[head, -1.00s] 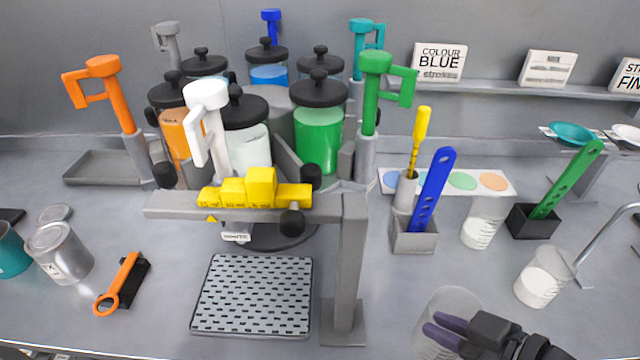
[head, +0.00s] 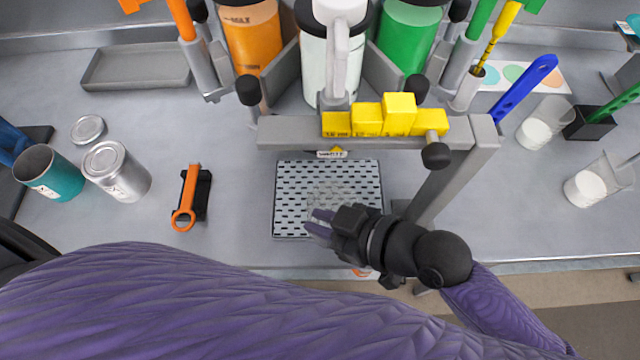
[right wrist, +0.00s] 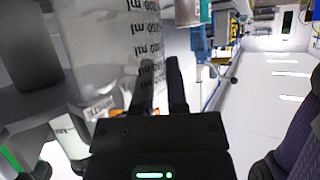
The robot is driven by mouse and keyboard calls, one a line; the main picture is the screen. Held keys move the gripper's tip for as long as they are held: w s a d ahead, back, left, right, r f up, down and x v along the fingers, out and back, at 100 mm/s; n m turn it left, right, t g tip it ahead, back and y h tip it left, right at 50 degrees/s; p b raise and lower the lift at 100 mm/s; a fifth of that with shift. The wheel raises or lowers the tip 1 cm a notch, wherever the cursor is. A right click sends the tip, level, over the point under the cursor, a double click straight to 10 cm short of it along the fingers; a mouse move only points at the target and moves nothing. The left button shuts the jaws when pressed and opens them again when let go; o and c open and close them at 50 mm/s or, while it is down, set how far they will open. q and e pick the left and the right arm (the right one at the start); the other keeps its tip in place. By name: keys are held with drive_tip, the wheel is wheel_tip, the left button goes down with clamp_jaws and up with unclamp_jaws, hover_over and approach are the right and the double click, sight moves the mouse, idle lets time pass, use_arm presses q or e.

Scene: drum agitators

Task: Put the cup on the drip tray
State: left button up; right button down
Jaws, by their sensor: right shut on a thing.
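The clear cup (head: 328,190) is see-through and hard to make out in the head view, where it shows over the perforated drip tray (head: 292,174). My right gripper (head: 319,224) is shut on it, above the front of the tray. In the right wrist view the cup (right wrist: 100,42) fills the upper left, its dark ml marks beside the fingers of my right gripper (right wrist: 162,75). I cannot tell whether the cup's base touches the tray. My left gripper is not in view.
A grey beam (head: 290,132) with yellow blocks (head: 398,112) crosses behind the tray, its post at the right. A blue stirrer (head: 524,88) is at right.

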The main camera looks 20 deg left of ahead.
sight(322, 184)
drive_tip(key=w+f+b, duration=0.1)
drive_tip(key=w+b, duration=0.1)
drive_tip(key=w+a+f+b, duration=0.1)
drive_tip(key=w+b, duration=0.2)
drive_tip(key=w+a+f+b, duration=0.1)
drive_tip(key=w+f+b, duration=0.1)
drive_tip(key=shift+w+a, duration=0.15)
drive_tip(key=shift+w, duration=0.15)
drive_tip(key=shift+r, duration=0.25)
drive_tip(key=c, duration=0.7)
unclamp_jaws()
drive_tip(key=shift+c, duration=0.2)
drive_tip(key=shift+o, duration=0.5)
drive_tip(key=shift+r, duration=0.1)
